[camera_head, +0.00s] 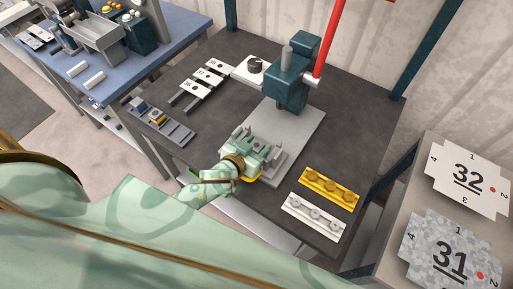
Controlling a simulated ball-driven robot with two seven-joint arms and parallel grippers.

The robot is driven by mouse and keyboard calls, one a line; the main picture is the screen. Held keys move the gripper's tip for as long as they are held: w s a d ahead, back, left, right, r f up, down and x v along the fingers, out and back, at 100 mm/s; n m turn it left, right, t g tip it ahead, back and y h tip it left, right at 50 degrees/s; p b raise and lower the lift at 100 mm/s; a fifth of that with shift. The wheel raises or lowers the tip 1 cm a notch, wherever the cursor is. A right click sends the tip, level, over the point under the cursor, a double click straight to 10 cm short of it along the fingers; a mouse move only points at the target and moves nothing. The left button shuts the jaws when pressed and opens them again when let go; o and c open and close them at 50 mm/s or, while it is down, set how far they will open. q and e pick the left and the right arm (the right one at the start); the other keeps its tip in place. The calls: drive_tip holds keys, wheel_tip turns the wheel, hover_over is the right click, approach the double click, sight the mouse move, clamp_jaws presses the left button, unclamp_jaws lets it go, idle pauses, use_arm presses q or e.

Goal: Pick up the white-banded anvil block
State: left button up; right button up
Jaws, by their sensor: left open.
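My left gripper (258,152) is open over the front part of the grey base plate (292,137) of the bender. It covers much of a grey fixture on that plate. I cannot make out a white-banded anvil block for certain; one could be hidden behind the gripper. A dark rack (180,134) at the table's left edge holds a blue-marked block (138,105) and a yellow-marked block (157,117). The right end of the rack looks empty. My right gripper is not in view.
The bender (292,82) with its red lever (330,38) stands behind the gripper. A yellow strip (328,189) and a white strip (313,216) lie to the right. White-labelled tools (207,75) lie at the back left. Numbered plates (467,178) lie far right.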

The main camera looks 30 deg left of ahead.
use_arm(q)
drive_tip(key=shift+c, duration=0.4)
drive_tip(key=c, duration=0.9)
drive_tip(key=shift+r, duration=0.1)
